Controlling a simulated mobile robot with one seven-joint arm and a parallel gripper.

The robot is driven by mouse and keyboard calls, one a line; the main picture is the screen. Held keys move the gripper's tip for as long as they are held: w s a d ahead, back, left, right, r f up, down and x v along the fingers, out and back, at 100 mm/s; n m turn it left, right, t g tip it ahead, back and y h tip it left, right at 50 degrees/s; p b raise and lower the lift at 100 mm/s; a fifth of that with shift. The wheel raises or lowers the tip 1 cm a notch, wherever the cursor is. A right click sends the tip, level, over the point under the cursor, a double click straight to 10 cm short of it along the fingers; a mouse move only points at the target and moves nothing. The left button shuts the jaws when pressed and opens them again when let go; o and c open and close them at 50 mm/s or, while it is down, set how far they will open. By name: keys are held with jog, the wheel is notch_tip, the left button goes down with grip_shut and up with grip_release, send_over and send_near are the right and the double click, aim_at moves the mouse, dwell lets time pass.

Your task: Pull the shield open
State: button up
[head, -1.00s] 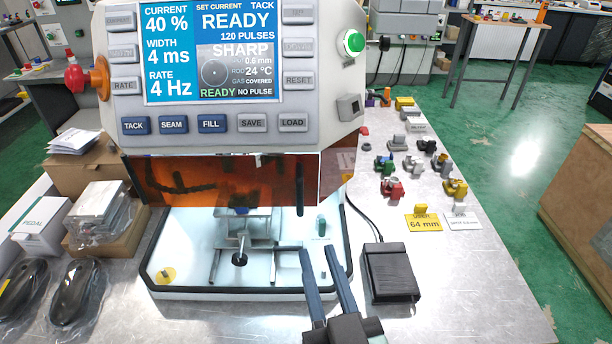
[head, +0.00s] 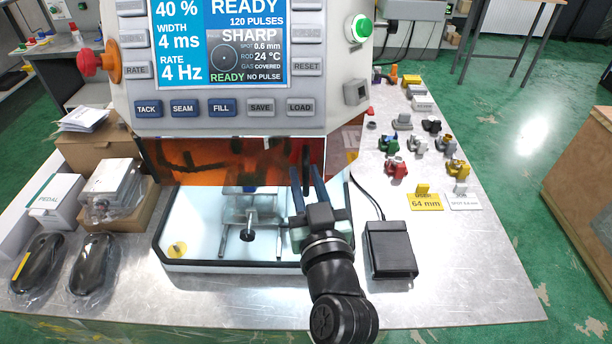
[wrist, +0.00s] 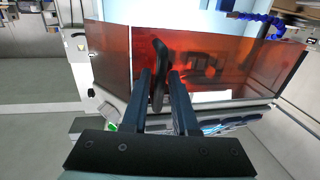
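The shield (head: 225,163) is a see-through orange panel across the front of the machine, under its control panel. It also fills the middle of the wrist view (wrist: 215,65). A dark upright handle (wrist: 160,62) stands on the shield, towards its right end in the head view. My gripper (head: 306,170) is open in front of the handle. In the wrist view its two blue fingers (wrist: 160,75) stand on either side of the handle, with its lower part showing between them. I cannot tell whether either finger touches it.
The white work chamber (head: 205,225) with a metal fixture (head: 250,215) lies below the shield. A black pedal box (head: 390,250) and its cable lie to the right of my arm. Several small coloured parts stand further right. Boxes and bagged black items lie at the left.

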jog(key=shift+c, duration=0.2)
grip_shut()
dwell(1.2)
